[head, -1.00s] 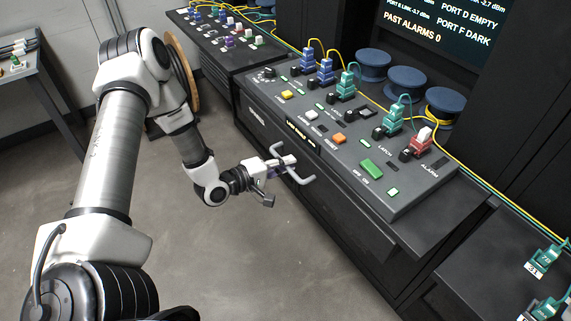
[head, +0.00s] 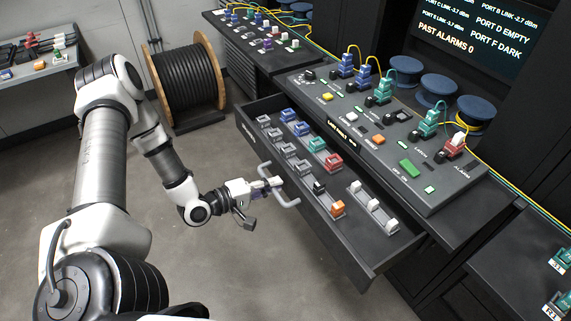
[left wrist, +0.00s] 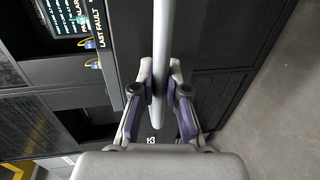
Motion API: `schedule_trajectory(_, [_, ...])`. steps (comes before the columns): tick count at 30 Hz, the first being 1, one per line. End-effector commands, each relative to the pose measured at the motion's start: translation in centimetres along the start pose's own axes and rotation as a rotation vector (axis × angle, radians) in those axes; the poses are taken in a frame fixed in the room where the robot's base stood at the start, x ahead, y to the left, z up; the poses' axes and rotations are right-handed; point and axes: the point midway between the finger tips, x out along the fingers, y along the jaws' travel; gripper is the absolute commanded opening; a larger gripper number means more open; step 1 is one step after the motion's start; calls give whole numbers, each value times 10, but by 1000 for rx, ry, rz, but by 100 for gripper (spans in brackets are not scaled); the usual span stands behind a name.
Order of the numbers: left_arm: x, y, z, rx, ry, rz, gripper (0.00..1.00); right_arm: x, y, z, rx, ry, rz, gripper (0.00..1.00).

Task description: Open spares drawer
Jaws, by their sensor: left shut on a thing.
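The spares drawer (head: 352,262) is pulled out from the black console and stands well open. Inside it sit several grey, blue, teal, red, black, orange and white connector parts. The drawer's grey bar handle (head: 290,203) is on its front face. My left gripper (head: 268,188) is shut on this handle. In the left wrist view the two fingers (left wrist: 160,85) close around the pale handle bar (left wrist: 160,50) from both sides. My right gripper is not in view.
The console top (head: 385,145) above the drawer carries buttons, plugs and cables. A wooden cable reel (head: 185,85) stands on the floor at the back left. A side bench (head: 40,72) with parts is at the far left. Floor in front of the drawer is clear.

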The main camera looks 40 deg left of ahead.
Motion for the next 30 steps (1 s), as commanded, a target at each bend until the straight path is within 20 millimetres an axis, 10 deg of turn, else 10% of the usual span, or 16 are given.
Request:
schedule_trajectory(9, [-44,-8,1,-3,-2,-5,0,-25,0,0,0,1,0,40])
schedule_trajectory(24, [-50,-12,1,-1,-5,-3,0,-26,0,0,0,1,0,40])
schedule_trajectory(26, [-50,-12,1,-1,-4,-4,34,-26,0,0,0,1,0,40])
schedule_trajectory(30, [-50,-11,1,0,-3,-2,39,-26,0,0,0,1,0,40])
